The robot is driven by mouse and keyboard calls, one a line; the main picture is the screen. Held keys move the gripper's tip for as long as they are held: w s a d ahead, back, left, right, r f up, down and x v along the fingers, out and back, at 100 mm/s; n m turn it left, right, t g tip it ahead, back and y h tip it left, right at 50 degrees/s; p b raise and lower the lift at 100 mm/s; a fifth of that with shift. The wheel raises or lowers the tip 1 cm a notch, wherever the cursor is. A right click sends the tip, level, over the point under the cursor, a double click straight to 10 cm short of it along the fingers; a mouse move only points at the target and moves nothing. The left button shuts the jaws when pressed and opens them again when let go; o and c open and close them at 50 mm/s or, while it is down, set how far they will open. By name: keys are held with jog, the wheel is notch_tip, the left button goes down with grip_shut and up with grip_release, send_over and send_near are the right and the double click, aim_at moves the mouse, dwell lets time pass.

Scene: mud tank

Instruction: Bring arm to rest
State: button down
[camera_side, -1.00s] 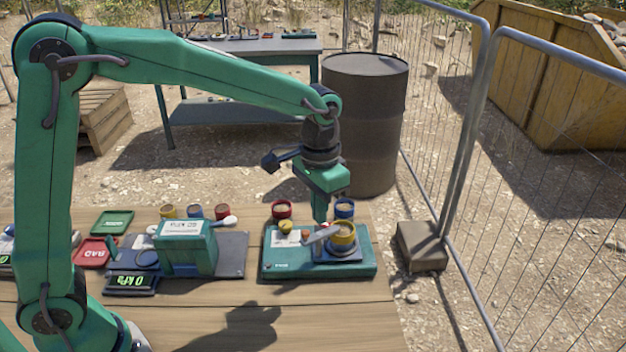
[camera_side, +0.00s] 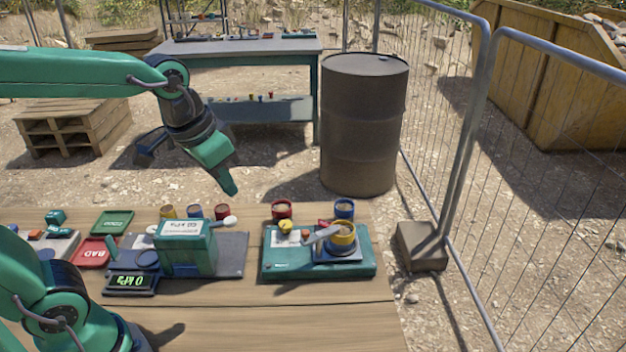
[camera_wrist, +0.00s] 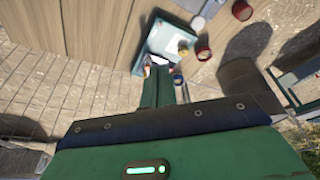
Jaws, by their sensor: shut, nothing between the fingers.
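My gripper (camera_side: 233,190) is in the air above the back edge of the wooden table, pointing down and slightly right. Its fingers are shut with nothing between them. It is clear of everything on the table. In the wrist view my gripper (camera_wrist: 163,72) shows from behind, with the table and a teal tray beyond its tips.
On the wooden table (camera_side: 240,328) stand a teal device with a yellow cup (camera_side: 342,236), a green press box (camera_side: 186,247), a scale display (camera_side: 131,282), a red BAD tray (camera_side: 95,252) and a green tray (camera_side: 112,222). A barrel (camera_side: 362,125) and fence stand behind. The table front is clear.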

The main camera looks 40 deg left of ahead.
jog(key=s+a+f+n+t, duration=0.1)
jog(key=s+a+t, duration=0.1)
jog(key=s, duration=0.5)
jog(key=shift+s+a, duration=0.15)
jog(key=shift+a, duration=0.45)
dwell(0.4)
